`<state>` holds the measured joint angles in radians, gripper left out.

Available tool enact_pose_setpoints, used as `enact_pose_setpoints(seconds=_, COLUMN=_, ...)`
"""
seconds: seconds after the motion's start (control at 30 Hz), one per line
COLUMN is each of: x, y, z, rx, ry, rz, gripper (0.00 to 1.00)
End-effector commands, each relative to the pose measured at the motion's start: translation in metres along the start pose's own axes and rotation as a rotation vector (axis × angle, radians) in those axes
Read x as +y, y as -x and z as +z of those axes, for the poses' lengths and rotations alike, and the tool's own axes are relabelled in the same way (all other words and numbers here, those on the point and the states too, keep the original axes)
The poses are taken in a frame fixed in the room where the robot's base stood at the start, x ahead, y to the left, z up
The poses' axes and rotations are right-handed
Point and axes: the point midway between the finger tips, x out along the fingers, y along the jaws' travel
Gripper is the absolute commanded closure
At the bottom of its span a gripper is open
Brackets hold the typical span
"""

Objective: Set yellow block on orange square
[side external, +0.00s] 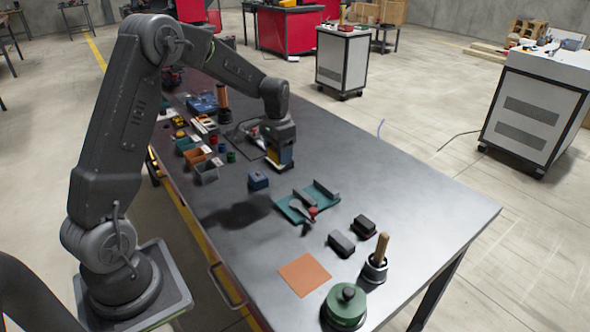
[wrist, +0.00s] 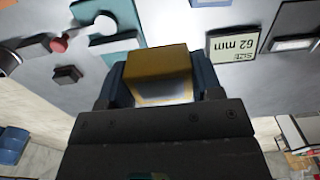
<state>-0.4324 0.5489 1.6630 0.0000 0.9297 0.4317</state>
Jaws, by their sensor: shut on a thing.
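The yellow block (wrist: 158,66) sits between the blue fingers of my gripper (wrist: 160,78) in the wrist view, with a pale face towards the camera. My gripper (side external: 281,157) is shut on it, low over the far half of the table in the side view. Only a small yellow patch of the block shows there, and I cannot tell if it touches the table. The orange square (side external: 304,275) lies flat and bare near the table's near edge, well apart from my gripper. It does not show in the wrist view.
A green round object (side external: 345,306) and a wooden-handled tool (side external: 376,266) stand right of the square. Small bins (side external: 206,173) stand left.

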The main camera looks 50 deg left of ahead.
Motion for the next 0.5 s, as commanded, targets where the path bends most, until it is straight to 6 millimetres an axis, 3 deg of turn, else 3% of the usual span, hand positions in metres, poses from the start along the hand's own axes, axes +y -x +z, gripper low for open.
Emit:
enact_pose_setpoints(seconds=0.13, x=-0.005, y=0.005, z=0.004, rx=0.001, ry=-0.006, rz=0.0, gripper=0.71)
enact_pose_setpoints(seconds=0.27, x=0.005, y=0.006, z=0.01, rx=0.001, ry=-0.09, rz=0.0, gripper=0.71)
enact_pose_setpoints(seconds=0.5, x=0.06, y=0.005, z=0.044, rx=0.0, ry=-0.567, rz=0.0, gripper=0.71)
